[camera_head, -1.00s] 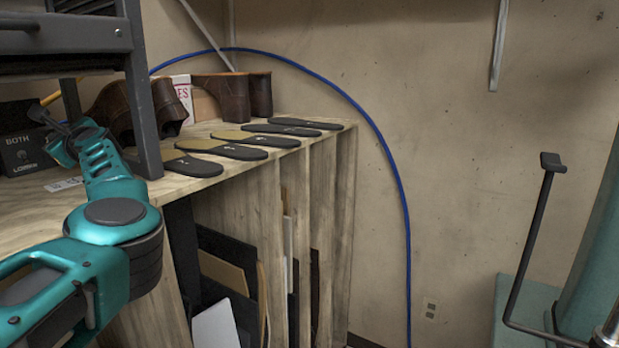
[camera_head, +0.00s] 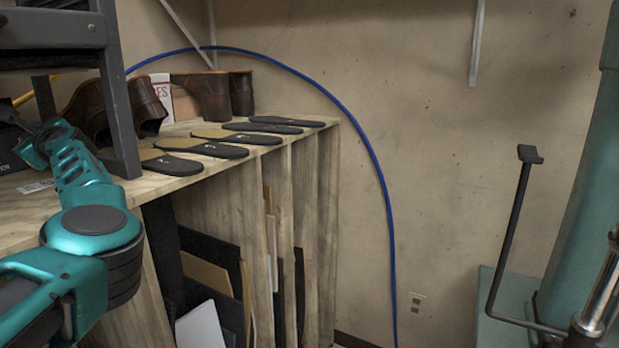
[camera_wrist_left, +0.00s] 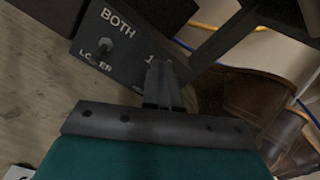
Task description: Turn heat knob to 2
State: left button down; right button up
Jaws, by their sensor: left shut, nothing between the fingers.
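A dark control box (camera_wrist_left: 115,48) shows in the left wrist view, with the white words BOTH and LOWER beside a small toggle switch (camera_wrist_left: 104,48). A partly covered white mark that looks like a 1 is printed farther right on it. My left gripper (camera_wrist_left: 160,72) is shut and empty, its fingertips in front of that right part of the box. No heat knob can be made out; the fingers cover that area. I cannot tell whether they touch anything. In the head view my left gripper (camera_head: 20,126) is at the left edge, by the box. My right gripper is out of view.
A dark metal frame (camera_head: 118,100) stands close to my left arm. A blue cable (camera_head: 375,165) arches along the wall. A green machine with a black crank (camera_head: 510,230) stands at right.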

pick_arm(q)
jog(key=shift+s+a+r, duration=0.1)
jog(key=shift+s+a, duration=0.25)
jog(key=shift+a, duration=0.1)
jog(key=shift+s+d+f+p, duration=0.15)
jog(key=shift+d+f+p, duration=0.1)
jog(key=shift+d+p, duration=0.1)
jog(key=v, duration=0.3)
jog(key=shift+d+r, duration=0.1)
jog(key=shift+d, duration=0.15)
jog(key=shift+s+d, duration=0.25)
jog(key=shift+d, duration=0.35)
